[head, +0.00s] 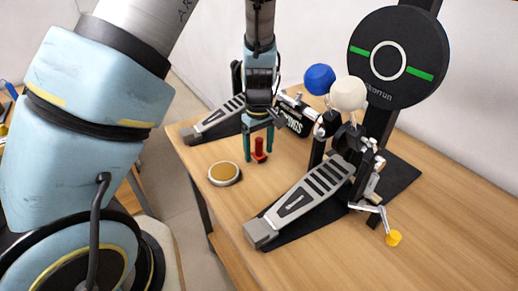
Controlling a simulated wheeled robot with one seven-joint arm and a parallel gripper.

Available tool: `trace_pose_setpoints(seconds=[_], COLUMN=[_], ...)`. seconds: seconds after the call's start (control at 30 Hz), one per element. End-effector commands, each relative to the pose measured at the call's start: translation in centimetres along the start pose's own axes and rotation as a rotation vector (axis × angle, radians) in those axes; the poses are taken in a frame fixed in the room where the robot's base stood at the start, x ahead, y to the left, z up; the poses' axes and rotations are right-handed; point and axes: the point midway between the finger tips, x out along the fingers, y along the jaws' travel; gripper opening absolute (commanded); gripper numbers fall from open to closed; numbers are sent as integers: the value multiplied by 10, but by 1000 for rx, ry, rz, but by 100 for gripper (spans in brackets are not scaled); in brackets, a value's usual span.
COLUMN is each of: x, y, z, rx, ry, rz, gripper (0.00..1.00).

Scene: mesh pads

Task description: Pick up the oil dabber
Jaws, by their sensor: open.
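A small red upright piece with a wider base, which looks like the oil dabber (259,147), stands on the wooden table (215,225). My gripper (258,152) points down over it, with one teal finger on the left of the red piece and one on the right. The fingers are open, and a gap seems to show on each side. Its top lies close under my gripper's palm. I cannot tell whether anything touches it.
A round tan-topped disc (224,173) lies just left of my gripper. A drum pedal (308,195) with white and blue beaters stands to the right, before a round black pad (398,58). Another pedal (215,120) and a dark lettered box (295,117) are behind.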

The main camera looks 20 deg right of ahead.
Motion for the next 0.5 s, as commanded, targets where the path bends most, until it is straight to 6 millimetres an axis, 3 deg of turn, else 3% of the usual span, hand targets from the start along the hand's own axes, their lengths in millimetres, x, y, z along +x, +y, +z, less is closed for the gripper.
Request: trace_pose_setpoints(seconds=[0.3,0.5], x=[6,5], y=[0,0], z=[0,0], rx=[1,1], ry=[1,1], rz=[1,1], gripper=[76,54])
